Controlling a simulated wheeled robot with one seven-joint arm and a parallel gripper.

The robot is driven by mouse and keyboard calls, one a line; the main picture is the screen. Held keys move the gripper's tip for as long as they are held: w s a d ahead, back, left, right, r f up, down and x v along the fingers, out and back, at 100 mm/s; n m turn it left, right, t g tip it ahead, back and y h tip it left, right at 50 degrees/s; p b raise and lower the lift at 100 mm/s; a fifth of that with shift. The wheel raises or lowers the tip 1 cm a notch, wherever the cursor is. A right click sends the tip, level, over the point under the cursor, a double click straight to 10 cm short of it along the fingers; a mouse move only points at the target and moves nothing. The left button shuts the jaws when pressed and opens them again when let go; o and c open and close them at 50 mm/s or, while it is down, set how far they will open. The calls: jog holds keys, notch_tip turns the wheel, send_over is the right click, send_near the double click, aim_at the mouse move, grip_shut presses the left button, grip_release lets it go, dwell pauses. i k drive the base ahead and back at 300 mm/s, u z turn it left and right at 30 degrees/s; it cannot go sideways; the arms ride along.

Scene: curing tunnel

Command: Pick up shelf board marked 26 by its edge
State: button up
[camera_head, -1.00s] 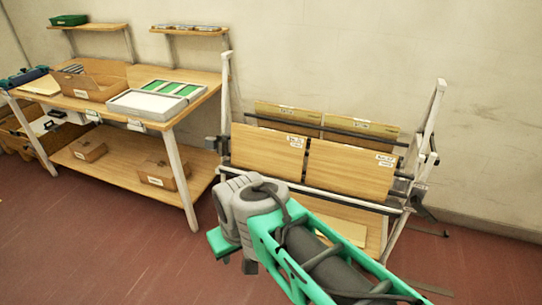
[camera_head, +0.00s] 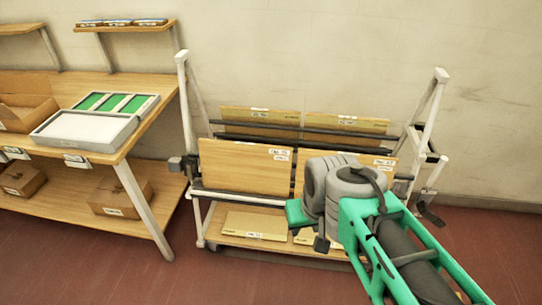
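Several light wooden shelf boards stand on a white-framed rack (camera_head: 437,110). The front left board (camera_head: 240,170) is fully in view with small white labels at its upper right. The front right board (camera_head: 312,160) is partly hidden behind my arm. A back left board (camera_head: 235,115) and a back right board (camera_head: 345,122) stand behind a dark rail. A lower board (camera_head: 250,222) lies on the bottom deck. The labels are too small to read, so I cannot tell which is 26. My gripper (camera_head: 312,226) is in front of the rack, apparently holding no board; its fingers are unclear.
A wooden workbench (camera_head: 150,95) stands at the left with a white tray (camera_head: 90,135), green panels (camera_head: 113,102) and a cardboard box (camera_head: 25,113). A lower bench shelf holds boxes (camera_head: 120,200). Wall shelves (camera_head: 125,27) hang above. Red floor (camera_head: 110,265) is clear in front.

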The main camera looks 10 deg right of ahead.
aim_at(263, 169)
jog(key=i, duration=0.8)
jog(key=u, duration=0.95)
jog(key=i, duration=0.5)
jog(key=u, duration=0.55)
